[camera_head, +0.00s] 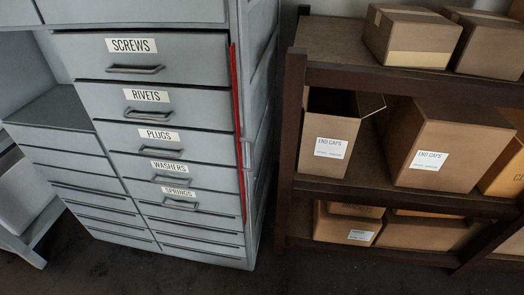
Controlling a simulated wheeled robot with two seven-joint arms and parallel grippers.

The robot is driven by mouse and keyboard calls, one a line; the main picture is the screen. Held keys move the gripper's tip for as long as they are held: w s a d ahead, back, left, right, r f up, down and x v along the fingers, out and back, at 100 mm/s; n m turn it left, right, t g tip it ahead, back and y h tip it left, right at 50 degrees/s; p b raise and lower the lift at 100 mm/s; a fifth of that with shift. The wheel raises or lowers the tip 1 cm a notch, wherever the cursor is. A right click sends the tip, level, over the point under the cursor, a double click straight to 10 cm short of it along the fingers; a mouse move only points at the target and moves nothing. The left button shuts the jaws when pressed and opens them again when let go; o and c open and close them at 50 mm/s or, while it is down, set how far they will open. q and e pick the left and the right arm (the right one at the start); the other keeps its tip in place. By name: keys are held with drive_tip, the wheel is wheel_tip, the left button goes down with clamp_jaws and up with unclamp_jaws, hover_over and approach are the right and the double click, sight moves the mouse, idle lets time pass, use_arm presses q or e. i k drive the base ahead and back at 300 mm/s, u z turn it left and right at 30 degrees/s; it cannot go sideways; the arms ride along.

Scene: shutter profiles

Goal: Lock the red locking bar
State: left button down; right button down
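The red locking bar (236,95) is a thin upright strip along the right front edge of the grey drawer cabinet (212,165). It runs from beside the SCREWS drawer (190,62) down past the SPRINGS drawer (215,203). It is seen nearly edge-on, and I cannot tell whether it is locked. The labelled drawers look closed or almost closed, with dark gaps above several fronts. Neither of my grippers is in view.
A brown shelf unit (345,73) stands to the right, holding cardboard boxes, among them an open END CAPS box (326,150). A narrow strip of dark floor (266,262) separates it from the cabinet. Floor in front is clear.

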sight(231, 48)
drive_tip(key=z, duration=0.9)
drive_tip(key=i, duration=0.6)
drive_tip(key=u, duration=0.45)
